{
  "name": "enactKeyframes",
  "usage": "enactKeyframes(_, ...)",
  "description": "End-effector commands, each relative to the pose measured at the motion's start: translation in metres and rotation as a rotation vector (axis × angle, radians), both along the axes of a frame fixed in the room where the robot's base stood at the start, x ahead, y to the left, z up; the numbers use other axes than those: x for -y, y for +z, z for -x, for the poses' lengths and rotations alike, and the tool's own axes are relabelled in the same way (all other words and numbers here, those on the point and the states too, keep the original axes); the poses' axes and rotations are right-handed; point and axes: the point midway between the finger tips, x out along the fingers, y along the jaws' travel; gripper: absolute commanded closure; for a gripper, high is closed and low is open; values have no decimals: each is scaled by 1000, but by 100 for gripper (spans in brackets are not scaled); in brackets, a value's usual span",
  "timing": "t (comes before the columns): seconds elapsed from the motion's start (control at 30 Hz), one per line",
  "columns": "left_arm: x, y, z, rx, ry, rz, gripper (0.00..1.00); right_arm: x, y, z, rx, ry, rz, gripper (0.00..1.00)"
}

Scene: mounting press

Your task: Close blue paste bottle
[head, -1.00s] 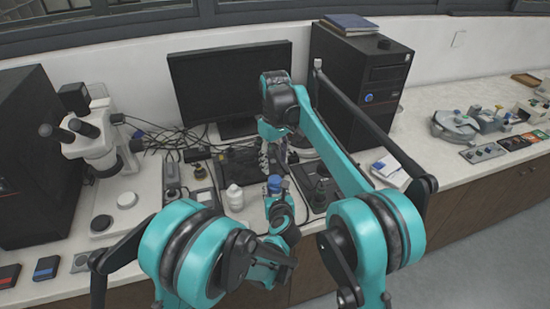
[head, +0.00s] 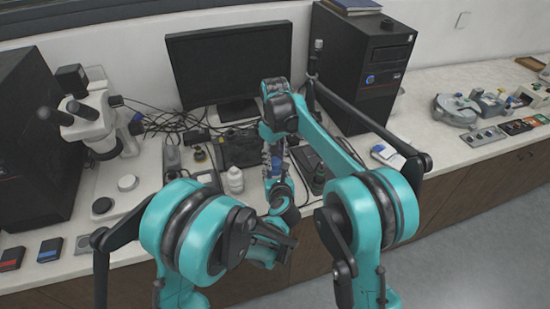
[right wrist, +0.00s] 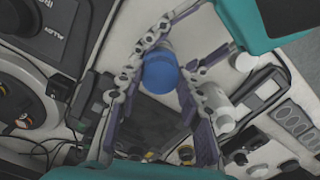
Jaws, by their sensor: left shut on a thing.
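The blue paste bottle has a round blue top (right wrist: 160,70), with a little white of its body below it. In the head view, its blue part (head: 277,168) is largely covered by grippers. My left gripper (head: 275,190) is shut on the bottle above the bench front, its fingertips partly hidden. My right gripper (head: 272,158) comes down from above around the bottle top. In the right wrist view, its fingers (right wrist: 159,82) are spread on either side of the blue top, with gaps showing. I cannot tell whether the top is a separate, loose cap.
A white bottle (head: 235,180) stands left of the grippers. The monitor (head: 230,65) and computer tower (head: 365,65) are behind. A microscope (head: 95,125) stands at left. Bench space between microscope and white bottle is partly clear.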

Motion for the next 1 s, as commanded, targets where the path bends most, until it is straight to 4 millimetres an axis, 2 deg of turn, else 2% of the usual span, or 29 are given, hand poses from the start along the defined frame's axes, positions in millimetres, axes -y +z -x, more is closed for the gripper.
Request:
enactKeyframes(0.33, 0, 0, 0, 0, 0, 0, 100, 0, 0, 0, 0, -9, 0, 99)
enactKeyframes(0.37, 0, 0, 0, 0, 0, 0, 100, 0, 0, 0, 0, -9, 0, 62)
enactKeyframes(0.43, 0, 0, 0, 0, 0, 0, 100, 0, 0, 0, 0, -9, 0, 44)
enactKeyframes(0.47, 0, 0, 0, 0, 0, 0, 100, 0, 0, 0, 0, -9, 0, 40)
enactKeyframes(0.8, 0, 0, 0, 0, 0, 0, 100, 0, 3, 0, 0, -9, 0, 40)
enactKeyframes(0.87, 0, 0, 0, 0, 0, 0, 100, 0, 8, 0, 0, -9, 0, 40)
enactKeyframes(1.0, 0, 0, 0, 0, 0, 0, 100, 0, 31, 0, 0, -9, 0, 40)
